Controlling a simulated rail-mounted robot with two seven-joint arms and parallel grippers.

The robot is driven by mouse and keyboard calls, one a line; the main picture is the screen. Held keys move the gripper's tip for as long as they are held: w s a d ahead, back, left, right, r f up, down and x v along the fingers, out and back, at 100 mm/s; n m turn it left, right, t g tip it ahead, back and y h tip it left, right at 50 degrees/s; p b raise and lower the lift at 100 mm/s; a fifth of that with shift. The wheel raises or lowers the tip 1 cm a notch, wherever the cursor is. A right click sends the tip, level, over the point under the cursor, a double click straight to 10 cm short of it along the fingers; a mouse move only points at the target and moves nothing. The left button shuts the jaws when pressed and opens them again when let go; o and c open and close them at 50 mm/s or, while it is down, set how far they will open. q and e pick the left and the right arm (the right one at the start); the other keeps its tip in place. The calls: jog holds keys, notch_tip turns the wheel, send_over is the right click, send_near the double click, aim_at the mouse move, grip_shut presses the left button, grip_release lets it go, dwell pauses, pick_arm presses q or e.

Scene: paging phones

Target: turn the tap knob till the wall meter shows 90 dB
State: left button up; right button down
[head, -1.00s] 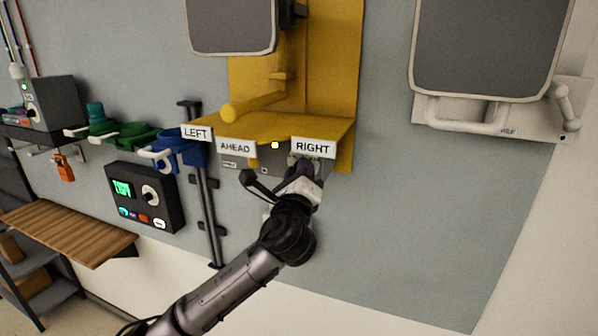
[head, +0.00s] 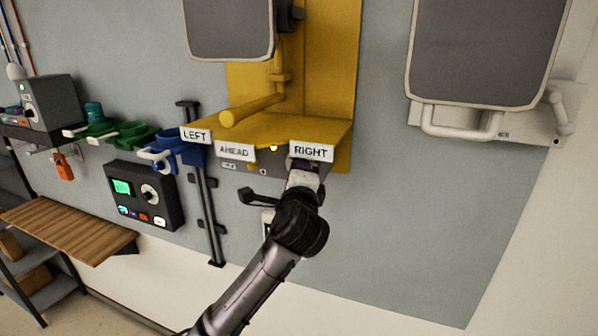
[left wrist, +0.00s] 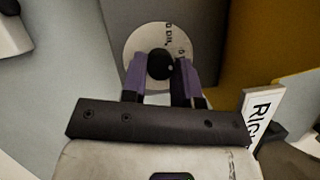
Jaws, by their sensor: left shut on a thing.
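A round black knob (left wrist: 158,64) sits on a white disc with dark lettering (left wrist: 172,38) in the left wrist view. My left gripper (left wrist: 160,78) has its two purple-padded fingers on either side of the knob, shut on it. In the head view my left gripper (head: 304,180) reaches up under the yellow shelf, and the RIGHT sign hides its fingertips and the knob. A dark wall box (head: 145,197) has a lit green screen (head: 122,187), whose reading is too small to make out. I cannot tell whether it is the dB meter. My right gripper is not in view.
The yellow shelf (head: 265,128) carries LEFT (head: 195,135), AHEAD (head: 235,152) and RIGHT (head: 311,152) signs close to my gripper. A dark vertical rail (head: 208,215) stands to the left. A wooden shelf (head: 70,225) juts out lower left.

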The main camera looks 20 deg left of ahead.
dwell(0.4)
pick_arm(q)
jog(key=o, duration=0.9)
jog(key=shift+o, duration=0.2)
jog(key=shift+s, duration=0.1)
jog(key=b+v, duration=0.3)
jog(key=v, duration=1)
jog(key=shift+s, duration=0.3)
jog(key=shift+d+f+n, duration=0.1)
jog(key=shift+n, duration=0.2)
